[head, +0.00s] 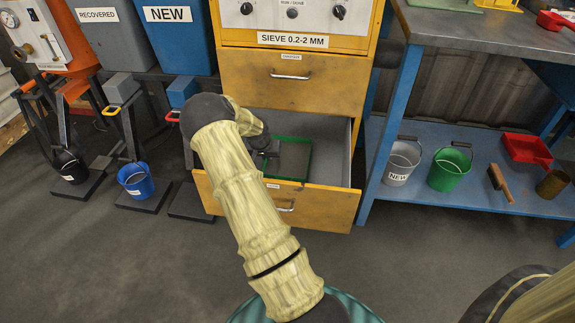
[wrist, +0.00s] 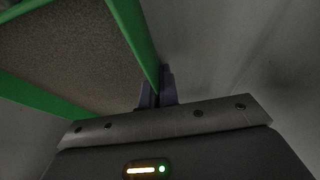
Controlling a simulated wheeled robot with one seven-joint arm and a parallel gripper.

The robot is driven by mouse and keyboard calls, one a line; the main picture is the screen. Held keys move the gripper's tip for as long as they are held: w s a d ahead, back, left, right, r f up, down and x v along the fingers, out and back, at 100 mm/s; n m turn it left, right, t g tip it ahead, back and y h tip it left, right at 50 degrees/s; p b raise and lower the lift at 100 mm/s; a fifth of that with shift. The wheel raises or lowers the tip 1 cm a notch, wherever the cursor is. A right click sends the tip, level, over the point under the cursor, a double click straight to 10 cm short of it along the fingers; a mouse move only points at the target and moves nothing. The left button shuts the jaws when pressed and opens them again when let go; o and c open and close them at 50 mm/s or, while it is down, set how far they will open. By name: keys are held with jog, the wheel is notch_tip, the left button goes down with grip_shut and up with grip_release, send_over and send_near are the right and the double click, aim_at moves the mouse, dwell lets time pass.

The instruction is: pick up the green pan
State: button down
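The green pan (head: 309,160) is in the open lower drawer (head: 325,208) of the yellow cabinet, in the head view. It has a green rim and a grey-brown inside. My arm hides its left part. In the wrist view the pan's green wall (wrist: 135,38) runs down between the two dark fingers of my gripper (wrist: 157,88). The fingers are close together with the wall between them, so my gripper appears shut on it. In the head view my gripper (head: 272,150) is over the pan's left side. I cannot tell whether the pan touches the drawer floor.
The upper drawer (head: 290,80) is shut above the open one. A blue-legged workbench (head: 480,30) stands at the right, with a grey bucket (head: 402,160) and a green bucket (head: 449,168) on its shelf. A blue bucket (head: 136,181) stands at the left. Floor in front is clear.

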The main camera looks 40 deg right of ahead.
jog(key=shift+d+r, duration=0.1)
jog(key=shift+r, duration=0.1)
notch_tip(320, 180, up, 10)
jog(key=p, duration=0.5)
dwell(0.7)
jog(key=shift+w, duration=0.1)
